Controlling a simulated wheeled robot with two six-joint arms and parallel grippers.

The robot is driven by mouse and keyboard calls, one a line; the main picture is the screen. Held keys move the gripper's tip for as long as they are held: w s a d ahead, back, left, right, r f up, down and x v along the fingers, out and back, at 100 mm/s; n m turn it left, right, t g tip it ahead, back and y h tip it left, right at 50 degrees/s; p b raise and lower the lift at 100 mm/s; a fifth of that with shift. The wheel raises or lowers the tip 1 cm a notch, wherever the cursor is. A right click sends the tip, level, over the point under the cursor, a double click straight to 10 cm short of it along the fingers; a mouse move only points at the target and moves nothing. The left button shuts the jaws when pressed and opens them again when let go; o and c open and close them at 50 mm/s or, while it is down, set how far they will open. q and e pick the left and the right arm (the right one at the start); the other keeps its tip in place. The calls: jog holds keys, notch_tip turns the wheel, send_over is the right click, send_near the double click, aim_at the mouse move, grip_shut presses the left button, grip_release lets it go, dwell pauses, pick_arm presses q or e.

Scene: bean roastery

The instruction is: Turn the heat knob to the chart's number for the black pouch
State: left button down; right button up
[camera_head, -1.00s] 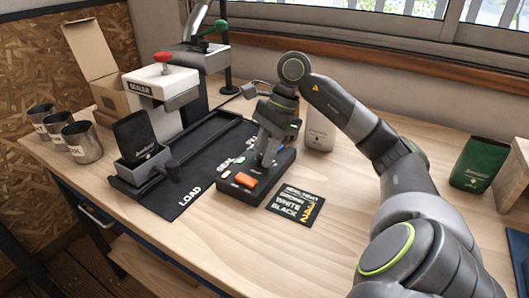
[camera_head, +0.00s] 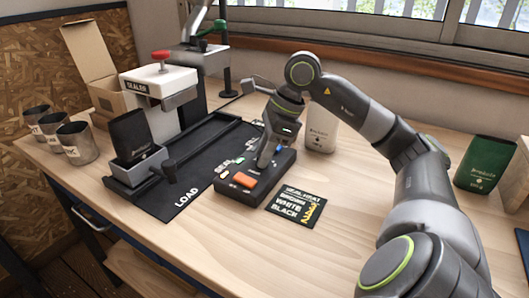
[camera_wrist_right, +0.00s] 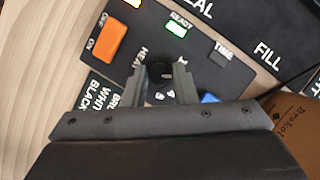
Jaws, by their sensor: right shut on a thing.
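The black control box (camera_head: 228,190) sits mid-table with an orange switch (camera_head: 244,181). My right gripper (camera_head: 264,163) points down onto the box; in the right wrist view its fingers (camera_wrist_right: 161,88) are shut around the dark round heat knob (camera_wrist_right: 160,72). The digits around the knob are partly covered, and its setting cannot be read. The heat chart (camera_head: 292,207) lies in front of the box, with rows for brown, white and black; its yellow numbers are too small to read. The black pouch (camera_head: 129,135) stands upright in the grey holder at left. My left gripper is not in view.
The white sealer (camera_head: 160,80) with a red knob stands behind the black loading mat (camera_head: 188,197). Several metal cups (camera_head: 80,142) and an open carton (camera_head: 88,50) are at left. A white pouch (camera_head: 322,128) stands behind my right arm, a green pouch (camera_head: 485,163) at right. The front table is clear.

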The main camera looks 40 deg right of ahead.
jog(key=o, duration=1)
jog(key=shift+r, duration=0.1)
jog(key=shift+d+r, duration=0.15)
jog(key=shift+r, duration=0.1)
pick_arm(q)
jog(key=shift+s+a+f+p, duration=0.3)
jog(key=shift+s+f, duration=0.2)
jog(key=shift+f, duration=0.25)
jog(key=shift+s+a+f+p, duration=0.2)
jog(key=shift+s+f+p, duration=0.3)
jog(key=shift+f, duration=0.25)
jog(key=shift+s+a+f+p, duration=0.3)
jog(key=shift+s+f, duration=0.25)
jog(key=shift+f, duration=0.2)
pick_arm(e)
jog(key=shift+v, duration=8.35)
